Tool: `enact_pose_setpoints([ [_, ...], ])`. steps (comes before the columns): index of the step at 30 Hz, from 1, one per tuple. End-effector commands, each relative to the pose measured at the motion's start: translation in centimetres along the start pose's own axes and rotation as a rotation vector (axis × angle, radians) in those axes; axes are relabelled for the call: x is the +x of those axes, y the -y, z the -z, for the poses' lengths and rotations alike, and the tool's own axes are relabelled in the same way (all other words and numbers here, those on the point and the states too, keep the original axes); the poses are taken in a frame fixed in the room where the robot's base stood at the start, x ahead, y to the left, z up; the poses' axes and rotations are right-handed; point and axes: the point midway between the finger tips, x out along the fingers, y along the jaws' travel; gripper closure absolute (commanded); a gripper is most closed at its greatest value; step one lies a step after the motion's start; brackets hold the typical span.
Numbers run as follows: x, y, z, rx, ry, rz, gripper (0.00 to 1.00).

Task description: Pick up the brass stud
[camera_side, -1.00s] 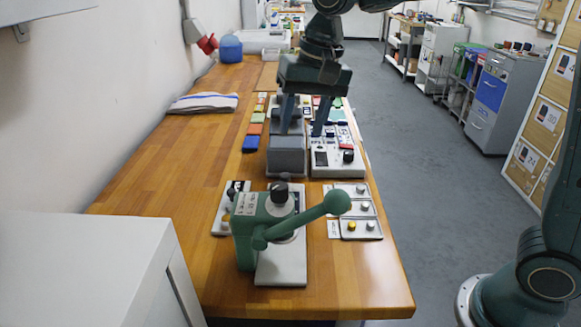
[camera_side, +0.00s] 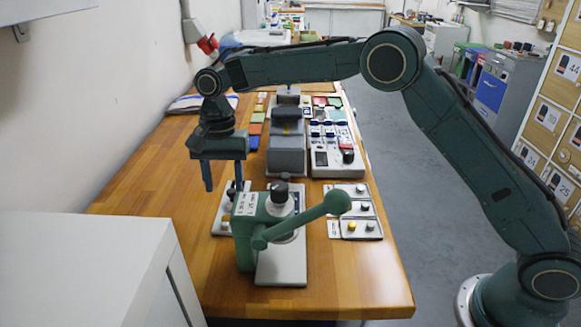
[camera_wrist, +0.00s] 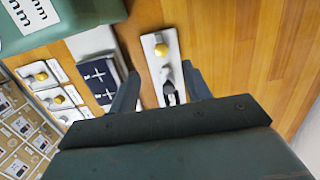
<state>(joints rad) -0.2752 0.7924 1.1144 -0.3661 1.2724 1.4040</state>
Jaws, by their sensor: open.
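A brass-coloured stud (camera_wrist: 161,50) stands on a narrow white plate (camera_wrist: 150,41) in the wrist view, with a silver piece (camera_wrist: 166,72) and a dark-tipped piece (camera_wrist: 170,94) in line with it. In the side view this plate (camera_side: 217,229) lies left of the green hand press. My gripper (camera_side: 223,190) is above the plate, pointing down, open and empty. In the wrist view my fingers (camera_wrist: 162,72) straddle the plate's line, and the brass stud shows just beyond the fingertips. A tray (camera_side: 345,237) right of the press also holds yellow and silver studs.
The green press (camera_side: 250,236) with its long lever (camera_side: 300,222) stands close beside my gripper. A grey machine (camera_side: 286,160) and a white control box (camera_side: 337,165) stand behind. The wooden bench (camera_side: 150,205) is clear at the left.

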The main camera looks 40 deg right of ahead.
Motion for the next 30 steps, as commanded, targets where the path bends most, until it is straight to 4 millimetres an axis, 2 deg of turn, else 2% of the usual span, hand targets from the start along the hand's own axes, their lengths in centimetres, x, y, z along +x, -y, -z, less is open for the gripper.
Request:
enact_pose_setpoints([
  [20,1.8,0.2,0.0,0.005,0.003,-0.004,0.52],
  [26,3.5,0.2,-0.1,0.005,0.003,-0.006,0.52],
  [30,5.3,0.2,-0.1,0.005,0.002,-0.005,0.52],
])
